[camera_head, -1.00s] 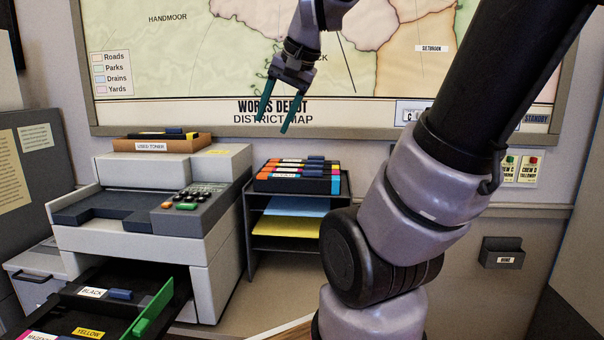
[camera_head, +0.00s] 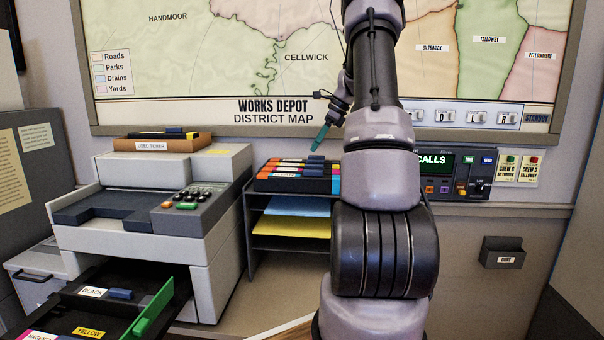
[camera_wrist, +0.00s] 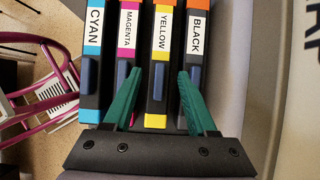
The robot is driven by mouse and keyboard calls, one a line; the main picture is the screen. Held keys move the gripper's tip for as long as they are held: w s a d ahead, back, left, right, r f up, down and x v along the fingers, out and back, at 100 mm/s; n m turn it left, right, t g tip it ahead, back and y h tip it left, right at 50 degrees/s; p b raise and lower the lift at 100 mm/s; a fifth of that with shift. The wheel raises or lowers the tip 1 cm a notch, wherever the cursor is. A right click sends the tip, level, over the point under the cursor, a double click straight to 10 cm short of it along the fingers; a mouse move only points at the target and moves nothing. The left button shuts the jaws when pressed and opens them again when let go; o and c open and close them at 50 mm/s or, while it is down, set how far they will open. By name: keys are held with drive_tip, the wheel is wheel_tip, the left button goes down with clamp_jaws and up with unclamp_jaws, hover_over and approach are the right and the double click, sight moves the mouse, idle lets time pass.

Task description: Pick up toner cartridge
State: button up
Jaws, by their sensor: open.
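Several toner cartridges lie side by side in a dark holder (camera_head: 338,183) on top of the shelf unit. In the wrist view they are labelled cyan (camera_wrist: 93,50), magenta (camera_wrist: 128,40), yellow (camera_wrist: 161,50) and black (camera_wrist: 195,50), each with a dark blue grip tab. My gripper (camera_wrist: 158,85) is open above them. Its green fingers spread across the yellow cartridge, the left tip over the magenta one and the right tip over the black one. Nothing is between the fingers that I can see gripped. In the head view my gripper (camera_head: 320,138) is just above the holder, partly hidden by my arm.
A printer (camera_head: 150,225) stands left with its dark drawer (camera_head: 75,318) pulled out, labelled black, yellow and magenta. A used toner tray (camera_head: 185,144) sits on top of it. A calls panel (camera_head: 470,175) is on the wall right of my arm.

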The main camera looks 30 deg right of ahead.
sight(303, 165)
drive_tip(key=x, duration=1)
drive_tip(key=shift+w+f, duration=0.15)
drive_tip(key=shift+f, duration=0.1)
drive_tip(key=shift+c, duration=0.3)
clamp_jaws()
drive_tip(key=shift+r, duration=0.1)
idle(0.7)
